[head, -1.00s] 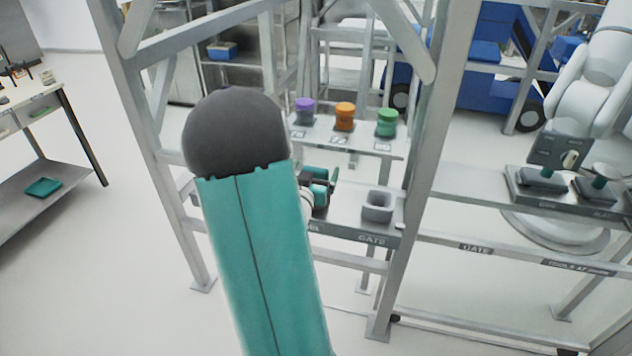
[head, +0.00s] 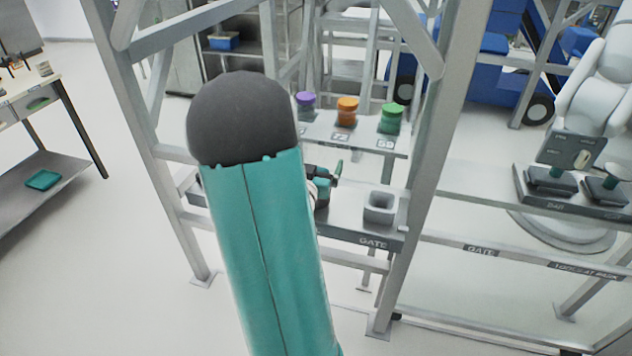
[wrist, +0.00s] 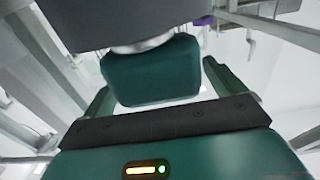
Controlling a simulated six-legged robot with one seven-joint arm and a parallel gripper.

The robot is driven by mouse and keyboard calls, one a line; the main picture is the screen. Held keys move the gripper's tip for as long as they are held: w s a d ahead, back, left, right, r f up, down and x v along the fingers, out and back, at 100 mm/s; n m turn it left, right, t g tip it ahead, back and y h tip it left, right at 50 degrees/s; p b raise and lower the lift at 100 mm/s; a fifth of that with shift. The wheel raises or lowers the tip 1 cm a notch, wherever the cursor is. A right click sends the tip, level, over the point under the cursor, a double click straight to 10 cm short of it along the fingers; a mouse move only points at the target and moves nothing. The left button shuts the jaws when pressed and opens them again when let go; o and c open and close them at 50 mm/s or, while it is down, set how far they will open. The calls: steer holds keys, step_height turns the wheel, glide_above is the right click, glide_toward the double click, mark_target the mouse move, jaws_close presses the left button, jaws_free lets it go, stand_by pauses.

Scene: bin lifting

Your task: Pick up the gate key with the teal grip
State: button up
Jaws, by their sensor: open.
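In the wrist view a dark teal block, which looks like the key's grip (wrist: 150,75), lies between the two fingers of my gripper (wrist: 160,88). A pale metal collar joins it to a dark grey body at the top of the picture. The fingers stand apart on either side, with a visible gap at the right; I cannot tell if the left one touches. In the head view my teal arm hides most of my gripper (head: 326,182), which is over the shelf marked GATE. The key cannot be made out there.
A square grey socket (head: 380,207) stands on the GATE shelf (head: 345,229), right of my gripper. Purple (head: 305,104), orange (head: 346,111) and green (head: 391,118) jars stand on the shelf behind. A grey frame post (head: 425,180) rises close on the right.

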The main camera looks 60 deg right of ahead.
steer(key=shift+a, duration=0.15)
steer(key=shift+c, duration=0.8)
steer(key=c, duration=1.4)
steer(key=shift+o, duration=0.2)
steer(key=shift+r, duration=0.1)
